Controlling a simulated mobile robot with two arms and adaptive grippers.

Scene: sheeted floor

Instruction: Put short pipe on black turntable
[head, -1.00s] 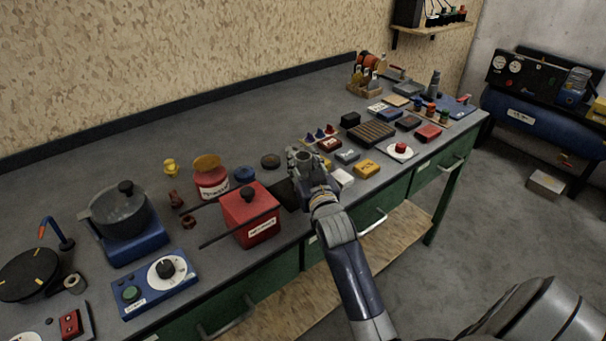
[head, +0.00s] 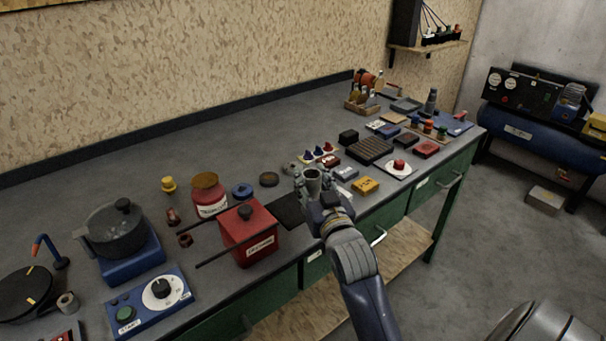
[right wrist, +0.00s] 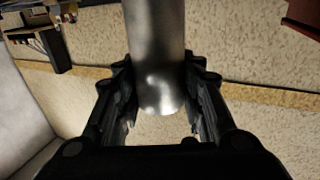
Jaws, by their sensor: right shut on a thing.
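The short pipe (head: 313,179) is a shiny grey metal tube, held upright in my right gripper (head: 311,190), with its open top facing up. The right wrist view shows the pipe (right wrist: 156,55) between the two black fingers of the gripper (right wrist: 160,85), which are shut on it. The black turntable (head: 22,292) is a flat round disc with yellow marks at the far left of the bench, partly cut off by the picture edge. My right gripper is well to the right of it. My left gripper is not in view.
Between pipe and turntable stand a red box (head: 249,241) with long dark rods, a red jar (head: 208,199), a grey pot (head: 115,232) on a blue base and a blue control box (head: 150,301). A blue bent-neck item (head: 52,252) and small roll (head: 67,303) flank the turntable.

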